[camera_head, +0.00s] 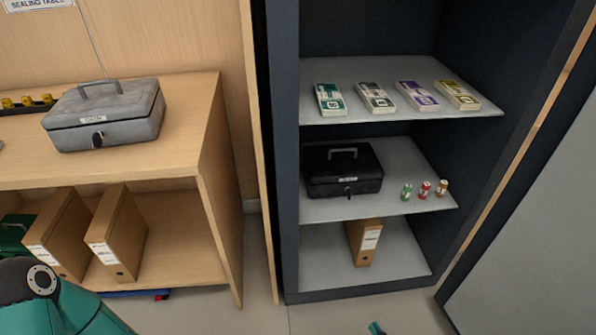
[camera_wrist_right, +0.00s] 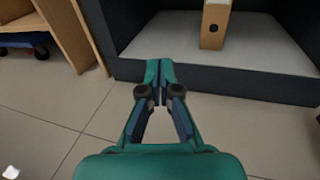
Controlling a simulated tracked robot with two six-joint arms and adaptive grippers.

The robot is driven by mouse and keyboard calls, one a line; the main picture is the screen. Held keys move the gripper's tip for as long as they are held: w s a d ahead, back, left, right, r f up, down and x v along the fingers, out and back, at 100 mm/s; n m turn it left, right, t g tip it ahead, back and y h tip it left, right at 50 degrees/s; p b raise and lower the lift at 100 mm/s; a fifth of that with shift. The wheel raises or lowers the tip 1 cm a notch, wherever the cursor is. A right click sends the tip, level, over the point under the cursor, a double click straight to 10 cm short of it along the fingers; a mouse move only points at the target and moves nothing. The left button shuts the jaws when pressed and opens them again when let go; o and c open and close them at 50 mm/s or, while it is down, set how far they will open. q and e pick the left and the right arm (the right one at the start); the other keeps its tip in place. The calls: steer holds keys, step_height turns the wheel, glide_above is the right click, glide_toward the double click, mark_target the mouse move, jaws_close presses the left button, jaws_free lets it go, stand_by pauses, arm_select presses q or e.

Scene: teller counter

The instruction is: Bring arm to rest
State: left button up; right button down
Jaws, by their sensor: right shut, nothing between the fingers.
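My right gripper (camera_wrist_right: 158,68) is shut and empty in the right wrist view, its two teal fingertips meeting. It points toward the base of the dark cabinet, above the tiled floor. In the head view only the tip of the right gripper (camera_head: 376,328) shows at the bottom edge, in front of the cabinet. A teal link of my own arm fills the bottom left corner of the head view. My left gripper is not in view.
The open cabinet's shelf (camera_head: 320,208) bears a black cash box (camera_head: 340,178) and small rolls. Banknote bundles (camera_head: 375,97) lie above; a binder (camera_head: 364,245) stands below. A grey cash box (camera_head: 104,118) sits on the wooden table (camera_head: 190,100). The open cabinet door (camera_head: 530,240) stands right.

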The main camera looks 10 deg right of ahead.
steer(key=s+a+r+n+g+y, duration=0.2)
steer(key=a+n+g+y, duration=0.3)
steer(key=a, duration=0.4)
steer(key=s+a+r+n+g+y, duration=0.2)
steer(key=a+n+g+y, duration=0.3)
steer(key=a, duration=0.3)
steer(key=s+a+r+n+g+h, duration=0.2)
steer(key=s+a+r+n+g, duration=0.15)
steer(key=s+n+g, duration=0.55)
step_height(320, 180, up, 32)
steer(key=w+d+n+t+h+p, duration=0.1)
steer(key=n+h+p, duration=0.6)
steer(key=p, duration=1.8)
steer(key=n+t, duration=0.1)
steer(key=n, duration=0.5)
steer(key=shift+w+d+t+h+p, duration=0.2)
steer(key=shift+w+t+h+p, duration=0.1)
steer(key=shift+w+t, duration=0.1)
